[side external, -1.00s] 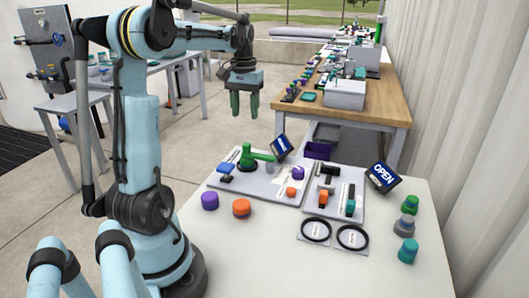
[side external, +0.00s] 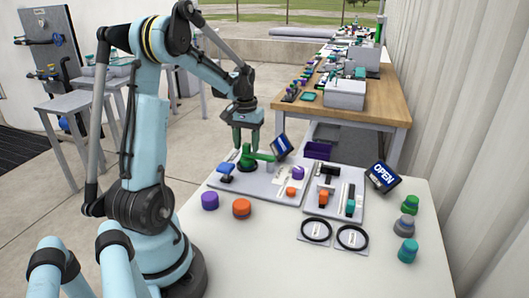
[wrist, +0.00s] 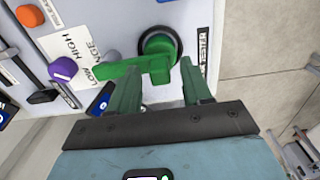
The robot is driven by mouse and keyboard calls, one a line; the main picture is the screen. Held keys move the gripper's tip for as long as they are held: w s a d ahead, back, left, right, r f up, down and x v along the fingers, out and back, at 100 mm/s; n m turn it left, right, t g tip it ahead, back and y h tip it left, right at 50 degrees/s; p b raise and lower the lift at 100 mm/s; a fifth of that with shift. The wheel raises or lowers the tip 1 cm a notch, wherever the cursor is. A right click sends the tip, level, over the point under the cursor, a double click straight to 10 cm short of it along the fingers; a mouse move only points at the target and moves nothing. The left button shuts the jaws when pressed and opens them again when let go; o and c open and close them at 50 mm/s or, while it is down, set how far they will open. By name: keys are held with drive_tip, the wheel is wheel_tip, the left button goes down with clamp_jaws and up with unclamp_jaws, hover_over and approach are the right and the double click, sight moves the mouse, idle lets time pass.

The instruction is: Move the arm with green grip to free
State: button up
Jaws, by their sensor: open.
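The green-gripped arm (side external: 264,157) is a green handle on a round pivot, on the left grey panel. In the wrist view the green handle (wrist: 120,72) points left from its dark-ringed round base. My gripper (side external: 246,143) is open, with its green fingers pointing down just above the pivot end. In the wrist view my gripper (wrist: 159,67) has its two fingers apart near the handle, one on each side of its pivot end. I cannot tell whether they touch it. No label reading "free" is legible.
A second panel (side external: 341,211) stands to the right, with an OPEN sign (side external: 382,177) behind. Loose purple (side external: 210,200) and orange (side external: 242,208) knobs sit in front.

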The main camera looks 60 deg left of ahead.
clamp_jaws()
